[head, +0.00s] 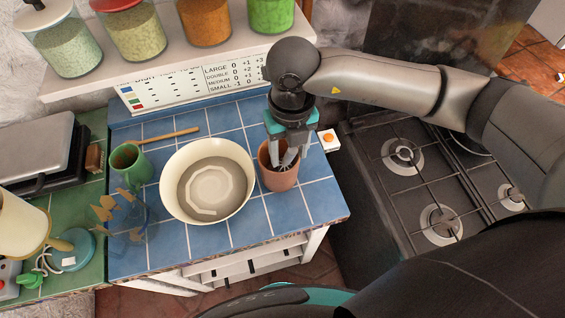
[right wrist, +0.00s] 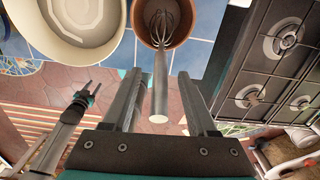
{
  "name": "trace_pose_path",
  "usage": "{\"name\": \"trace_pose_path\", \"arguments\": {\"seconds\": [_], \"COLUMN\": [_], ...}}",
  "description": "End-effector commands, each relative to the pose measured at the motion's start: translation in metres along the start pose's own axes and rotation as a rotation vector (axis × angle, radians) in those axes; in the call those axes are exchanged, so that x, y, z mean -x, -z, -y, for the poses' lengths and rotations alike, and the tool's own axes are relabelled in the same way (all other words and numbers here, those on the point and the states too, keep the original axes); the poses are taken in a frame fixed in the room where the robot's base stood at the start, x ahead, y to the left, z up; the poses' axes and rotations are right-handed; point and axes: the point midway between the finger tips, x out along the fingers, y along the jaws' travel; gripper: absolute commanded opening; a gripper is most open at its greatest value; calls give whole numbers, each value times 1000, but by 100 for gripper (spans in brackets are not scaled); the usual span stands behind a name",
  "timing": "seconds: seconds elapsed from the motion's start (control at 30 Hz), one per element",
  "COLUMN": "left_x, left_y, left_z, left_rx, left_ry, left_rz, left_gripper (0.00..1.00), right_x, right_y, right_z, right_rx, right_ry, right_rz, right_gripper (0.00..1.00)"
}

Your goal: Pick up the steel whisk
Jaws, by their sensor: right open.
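The steel whisk (right wrist: 160,85) stands in a terracotta pot (head: 278,181), its wire end down inside the pot and its grey handle pointing up toward the right wrist camera. My right gripper (right wrist: 158,80) is open above the pot, with one finger on each side of the handle and a gap visible on both sides. In the head view my right gripper (head: 285,155) points down at the pot and hides most of the whisk. My left gripper (right wrist: 87,94) seems to show in the right wrist view, away from the whisk; its jaw state is unclear.
A cream bowl (head: 163,185) stands just left of the pot on the blue tiled counter (head: 232,229). A green mug (head: 134,165) and a wooden stick (head: 163,135) are farther left. A gas stove (head: 370,190) lies right. Jars stand on a shelf (head: 180,58) behind.

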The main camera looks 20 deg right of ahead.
Motion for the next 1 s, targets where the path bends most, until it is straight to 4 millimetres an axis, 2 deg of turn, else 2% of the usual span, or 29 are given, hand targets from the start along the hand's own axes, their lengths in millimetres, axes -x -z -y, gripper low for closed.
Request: {"name": "trace_pose_path", "arguments": {"seconds": [0.13,0.37,0.87,1.0], "left_x": [2,1,1,1], "left_y": [0,0,1,1], "left_z": [0,0,0,0], "left_rx": [0,0,1,1], "left_ry": [0,0,0,0], "left_rz": [0,-1,-1,-1], "left_gripper": [44,44,44,44], "right_x": [-12,-13,-13,-12], "right_y": [0,0,0,0], "right_z": [0,0,0,0], "right_rx": [1,1,1,1], "right_ry": [1,0,0,0], "right_rz": [-1,0,0,0], "right_gripper": [58,57,1,0]}}
